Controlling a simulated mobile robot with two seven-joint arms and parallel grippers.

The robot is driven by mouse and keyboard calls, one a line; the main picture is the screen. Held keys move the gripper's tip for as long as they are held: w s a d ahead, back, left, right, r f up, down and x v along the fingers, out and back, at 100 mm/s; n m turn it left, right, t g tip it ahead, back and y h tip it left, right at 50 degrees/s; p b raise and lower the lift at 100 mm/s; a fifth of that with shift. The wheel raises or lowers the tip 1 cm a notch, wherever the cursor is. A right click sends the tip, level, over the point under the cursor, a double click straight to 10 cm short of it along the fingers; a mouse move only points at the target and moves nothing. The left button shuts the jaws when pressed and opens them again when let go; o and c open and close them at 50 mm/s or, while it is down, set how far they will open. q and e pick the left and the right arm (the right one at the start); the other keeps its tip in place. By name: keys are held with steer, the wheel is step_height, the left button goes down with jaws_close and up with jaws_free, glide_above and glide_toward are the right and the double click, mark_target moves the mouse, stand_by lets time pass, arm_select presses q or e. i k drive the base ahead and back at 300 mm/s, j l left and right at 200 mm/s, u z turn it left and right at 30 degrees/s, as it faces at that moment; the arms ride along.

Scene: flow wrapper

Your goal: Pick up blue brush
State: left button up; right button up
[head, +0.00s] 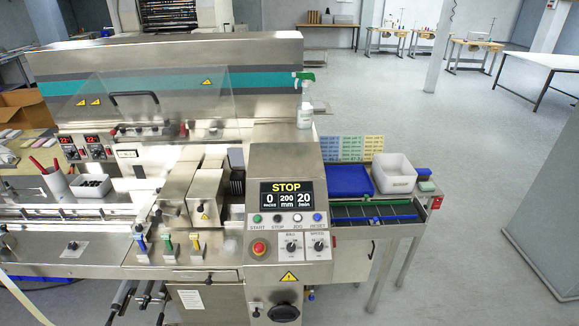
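A small blue item (424,173) sits at the right end of the machine, just right of the white bin. It may be the blue brush, but it is too small to tell its bristles or handle. Neither of my grippers can be made out in the head view.
A spray bottle (304,105) stands on the machine top. The control panel (289,205) reads STOP. Open floor (455,240) lies to the right.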

mark_target(423, 172)
steer(key=i+l+z, duration=0.15)
steer(key=z, duration=0.85)
steer(key=i, duration=4.85)
steer(key=i+u, duration=0.4)
steer(key=i+l+u, duration=0.15)
steer(key=u, duration=0.25)
steer(key=i+l+u, duration=0.2)
steer(key=u, duration=0.15)
steer(key=i+l+u, duration=0.4)
steer(key=k+j+u, duration=0.1)
steer(key=u, duration=4.65)
